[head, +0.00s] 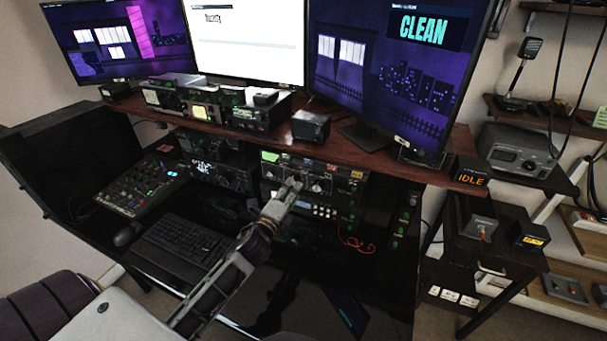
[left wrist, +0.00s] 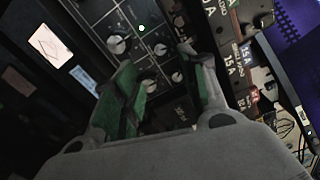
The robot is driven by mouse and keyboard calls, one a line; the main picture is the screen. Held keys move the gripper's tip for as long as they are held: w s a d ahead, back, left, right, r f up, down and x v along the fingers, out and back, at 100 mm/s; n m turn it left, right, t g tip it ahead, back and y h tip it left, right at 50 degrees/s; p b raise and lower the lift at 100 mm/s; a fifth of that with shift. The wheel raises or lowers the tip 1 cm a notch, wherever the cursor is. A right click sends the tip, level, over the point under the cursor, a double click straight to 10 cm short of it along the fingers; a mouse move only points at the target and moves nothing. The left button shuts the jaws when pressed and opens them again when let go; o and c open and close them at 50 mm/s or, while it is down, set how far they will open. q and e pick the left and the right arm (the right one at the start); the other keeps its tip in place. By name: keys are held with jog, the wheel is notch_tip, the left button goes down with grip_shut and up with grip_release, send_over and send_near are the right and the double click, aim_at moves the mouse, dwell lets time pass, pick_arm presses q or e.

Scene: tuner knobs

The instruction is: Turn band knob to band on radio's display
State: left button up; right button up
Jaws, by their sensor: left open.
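The radio rack (head: 345,190), a dark panel with several knobs, stands under the desk's wooden shelf. My left gripper (head: 291,186) is right in front of its upper panel and hides part of it. In the left wrist view my left gripper (left wrist: 168,78) is open, with green-padded fingers apart and nothing clearly held between them. A pale round knob (left wrist: 160,49) shows just beyond the gap between the fingers. Another knob (left wrist: 116,45) sits to its left. I cannot tell which is the band knob, nor read the radio's display. My right gripper is not in view.
A wooden shelf (head: 395,165) with several devices and monitors overhangs the rack. A keyboard (head: 183,240) and a mixer panel (head: 135,185) lie to the left. A red cable (head: 357,243) hangs below the rack. Dark desk surface is free in front.

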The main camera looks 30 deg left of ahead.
pick_arm(q)
jog(key=w, duration=1)
jog(key=shift+a+p, duration=0.3)
jog(key=shift+p, duration=0.15)
jog(key=shift+w, duration=0.15)
jog(key=shift+c, duration=0.4)
grip_shut()
